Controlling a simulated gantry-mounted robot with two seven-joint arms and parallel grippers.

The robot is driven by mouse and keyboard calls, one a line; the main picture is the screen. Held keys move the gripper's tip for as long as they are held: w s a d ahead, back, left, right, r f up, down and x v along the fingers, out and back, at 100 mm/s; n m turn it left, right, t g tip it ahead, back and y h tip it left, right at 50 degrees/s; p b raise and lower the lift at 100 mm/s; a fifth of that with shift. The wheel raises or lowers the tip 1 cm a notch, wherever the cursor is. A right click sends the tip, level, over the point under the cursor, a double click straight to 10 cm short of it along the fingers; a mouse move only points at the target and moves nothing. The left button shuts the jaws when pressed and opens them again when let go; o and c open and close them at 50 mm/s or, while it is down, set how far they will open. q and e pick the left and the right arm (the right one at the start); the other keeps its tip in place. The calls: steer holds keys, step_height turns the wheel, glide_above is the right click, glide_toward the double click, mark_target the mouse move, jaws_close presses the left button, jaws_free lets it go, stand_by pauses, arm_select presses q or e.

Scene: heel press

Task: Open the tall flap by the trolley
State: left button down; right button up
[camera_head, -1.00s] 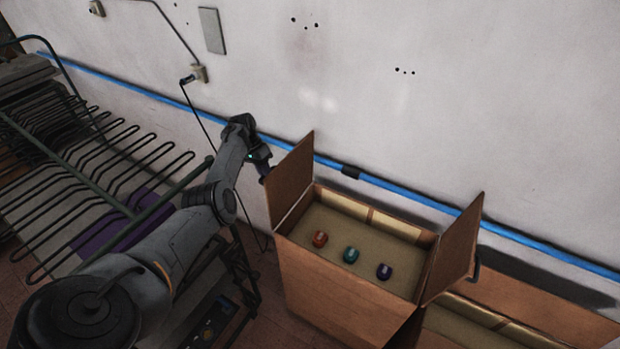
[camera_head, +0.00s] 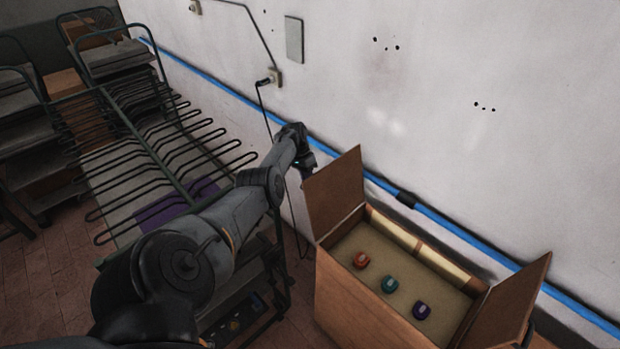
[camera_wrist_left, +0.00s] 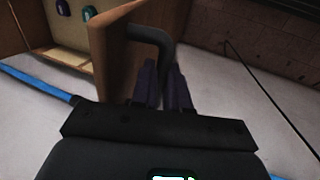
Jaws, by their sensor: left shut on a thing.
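The tall flap (camera_head: 336,192) is the brown panel on the trolley side of the cardboard box (camera_head: 360,304). It stands up from the box's left edge, leaning slightly outward. In the left wrist view the flap (camera_wrist_left: 112,55) carries a dark bent handle (camera_wrist_left: 152,36). My left gripper (camera_head: 307,166) is at the flap's outer face, and its fingers (camera_wrist_left: 164,82) are shut on this handle. The fingers hide the handle's lower part. The trolley (camera_head: 165,160), with dark wire prongs, stands left of the box. My right gripper is not in view.
Red (camera_head: 361,261), teal (camera_head: 389,284) and purple (camera_head: 421,310) items lie inside the box. The opposite flap (camera_head: 512,298) stands up on the right. A wall (camera_head: 440,70) with a blue pipe (camera_head: 460,232) runs close behind. Shelving (camera_head: 30,150) stands far left.

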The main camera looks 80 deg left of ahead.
arm_select(q)
steer(key=c, duration=1.4)
jaws_free()
steer(key=shift+s+d+f, duration=0.25)
steer(key=shift+d+f, duration=0.25)
steer(key=shift+o, duration=1.1)
steer(key=shift+s+d+f, duration=0.15)
steer(key=shift+d+f, duration=0.05)
steer(key=shift+d, duration=0.05)
steer(key=shift+o, duration=0.3)
steer(key=shift+r, duration=0.1)
steer(key=shift+a+r, duration=0.2)
steer(key=shift+a, duration=0.1)
steer(key=shift+a+r, duration=0.1)
steer(key=shift+r, duration=0.3)
steer(key=v, duration=1)
steer(key=shift+a+b, duration=0.15)
steer(key=shift+b, duration=0.2)
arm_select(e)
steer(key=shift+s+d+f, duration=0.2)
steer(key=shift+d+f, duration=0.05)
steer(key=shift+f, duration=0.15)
